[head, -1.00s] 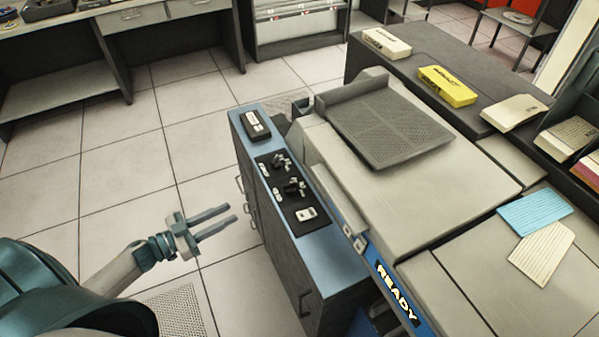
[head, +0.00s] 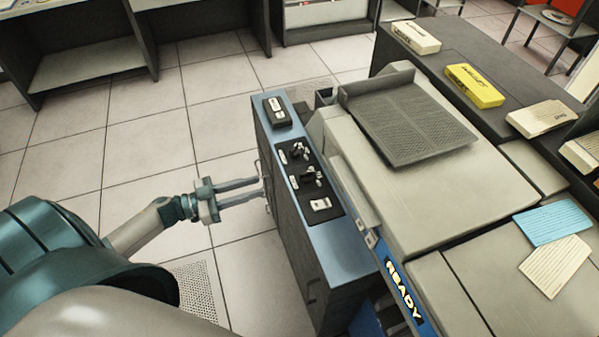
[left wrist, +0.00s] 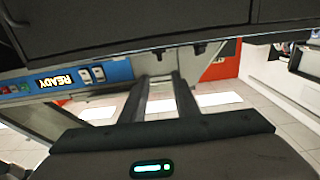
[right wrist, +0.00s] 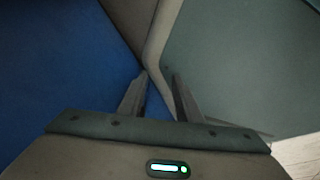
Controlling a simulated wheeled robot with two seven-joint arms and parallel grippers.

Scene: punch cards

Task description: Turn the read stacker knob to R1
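Two black knobs, a farther one (head: 299,152) and a nearer one (head: 310,176), stand on a dark panel on top of the narrow blue-topped cabinet (head: 338,256). Small white labels sit beside them, too small to read, so I cannot tell which is the read stacker knob or where it points. My left gripper (head: 262,186) is open and empty, left of the cabinet's side and apart from the knobs. In the left wrist view its open fingers (left wrist: 162,78) point toward two dark knob shapes (left wrist: 183,50). My right gripper (right wrist: 160,74) is open and empty near blue and grey surfaces.
The large grey machine with its READY sign (head: 404,290) stands right of the cabinet. A perforated tray (head: 415,125) lies on it. A black box (head: 277,112) sits at the panel's far end. Open tiled floor lies left of the cabinet.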

